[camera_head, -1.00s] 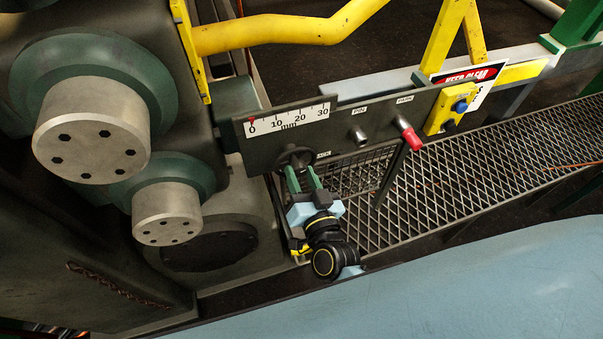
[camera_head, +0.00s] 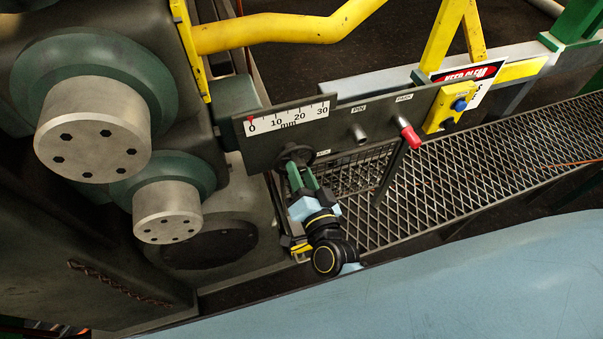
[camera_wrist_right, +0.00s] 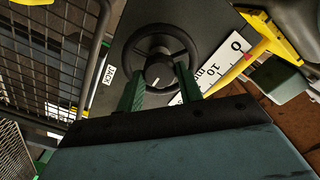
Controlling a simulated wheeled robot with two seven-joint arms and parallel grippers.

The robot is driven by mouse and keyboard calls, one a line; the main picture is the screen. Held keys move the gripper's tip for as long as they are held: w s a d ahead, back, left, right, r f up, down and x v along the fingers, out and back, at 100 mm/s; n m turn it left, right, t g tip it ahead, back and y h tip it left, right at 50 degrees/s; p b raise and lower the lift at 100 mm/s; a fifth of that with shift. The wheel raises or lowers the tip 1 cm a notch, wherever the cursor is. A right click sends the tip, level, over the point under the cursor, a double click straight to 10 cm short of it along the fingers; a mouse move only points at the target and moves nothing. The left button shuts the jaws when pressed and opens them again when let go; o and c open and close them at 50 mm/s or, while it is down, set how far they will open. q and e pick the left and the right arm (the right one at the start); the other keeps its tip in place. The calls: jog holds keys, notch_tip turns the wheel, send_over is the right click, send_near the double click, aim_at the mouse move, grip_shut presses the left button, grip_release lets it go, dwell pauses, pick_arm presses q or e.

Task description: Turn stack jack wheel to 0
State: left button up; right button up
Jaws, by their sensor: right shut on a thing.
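The dark jack wheel (camera_head: 295,152) sits at the lower left of the grey panel, below the mm scale (camera_head: 287,117). The scale's red pointer stands at or very near the 0 mark. My right gripper (camera_head: 301,178) reaches the wheel from below, its green fingers at the lower rim. In the right wrist view, the wheel (camera_wrist_right: 160,36) is a round rim with a central hub (camera_wrist_right: 159,71). The fingers (camera_wrist_right: 160,90) stand either side of the hub and are shut on the wheel. The exact contact is partly hidden. My left gripper is not in view.
On the panel to the right are a PIN knob (camera_head: 358,133) and a red-tipped PARK handle (camera_head: 409,133). A yellow box with a blue button (camera_head: 459,104) lies beyond. Large rollers (camera_head: 94,130) stand at left. A mesh walkway (camera_head: 480,175) runs below the panel.

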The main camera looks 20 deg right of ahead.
jog(key=o, duration=1)
jog(key=s+b, duration=0.2)
jog(key=s, duration=1.1)
jog(key=shift+s+d, duration=0.2)
jog(key=shift+d, duration=0.05)
